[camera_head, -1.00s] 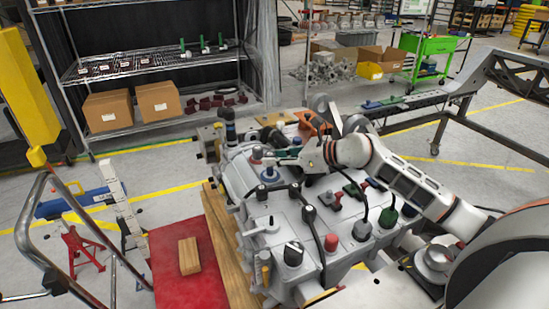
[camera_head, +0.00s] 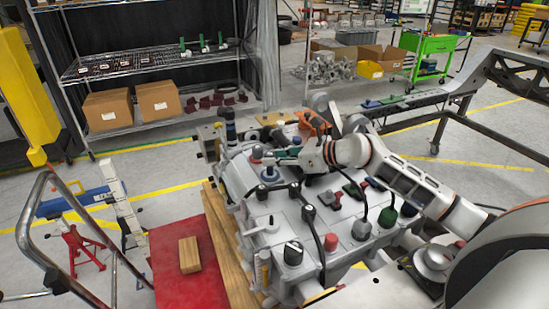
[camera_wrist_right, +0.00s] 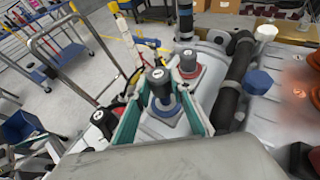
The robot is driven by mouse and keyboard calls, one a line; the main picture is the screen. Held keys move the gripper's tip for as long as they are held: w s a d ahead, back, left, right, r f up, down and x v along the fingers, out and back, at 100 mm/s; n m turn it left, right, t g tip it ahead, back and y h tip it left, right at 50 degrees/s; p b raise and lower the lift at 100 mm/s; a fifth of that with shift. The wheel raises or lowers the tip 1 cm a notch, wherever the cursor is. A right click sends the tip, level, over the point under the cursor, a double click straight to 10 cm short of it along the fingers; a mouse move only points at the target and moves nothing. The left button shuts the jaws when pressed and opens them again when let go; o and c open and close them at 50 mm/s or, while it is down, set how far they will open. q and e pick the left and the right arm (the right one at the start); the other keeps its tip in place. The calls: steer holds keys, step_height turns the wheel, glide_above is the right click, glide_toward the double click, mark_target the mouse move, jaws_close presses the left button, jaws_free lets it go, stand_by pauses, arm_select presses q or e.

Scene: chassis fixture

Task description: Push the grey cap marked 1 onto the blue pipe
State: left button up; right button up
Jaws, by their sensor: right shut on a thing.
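In the right wrist view, a dark grey cap (camera_wrist_right: 158,81) with a small white mark on its top stands upright between the teal fingers of my right gripper (camera_wrist_right: 160,100). The mark is too small to read surely. A blue ring of the blue pipe (camera_wrist_right: 168,108) shows around the cap's lower part, on a pale square base. How deep the cap sits is hidden. In the head view, my right gripper (camera_head: 277,158) reaches in from the right, with its tips at the blue pipe (camera_head: 268,173) on the grey chassis (camera_head: 275,218). My left gripper is not in view.
A red-ringed fitting with a grey top (camera_wrist_right: 188,64) stands close behind the held cap. Another dark marked cap (camera_wrist_right: 103,121) is left of the fingers. A thick black hose (camera_wrist_right: 234,80) and a blue knob (camera_wrist_right: 257,82) are to the right. Black cables cross the chassis.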

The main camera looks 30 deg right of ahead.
mark_target(275, 176)
steer(key=shift+f, duration=0.1)
steer(key=shift+f+b, duration=0.7)
steer(key=shift+f, duration=0.45)
steer(key=shift+s+f+b, duration=0.15)
steer(key=shift+f+b, duration=0.2)
steer(key=shift+f, duration=0.4)
steer(key=o, duration=0.8)
steer(key=shift+f, duration=0.1)
step_height(275, 176, up, 6)
steer(key=p, duration=0.4)
steer(key=shift+r+p, duration=0.2)
steer(key=shift+p, duration=0.15)
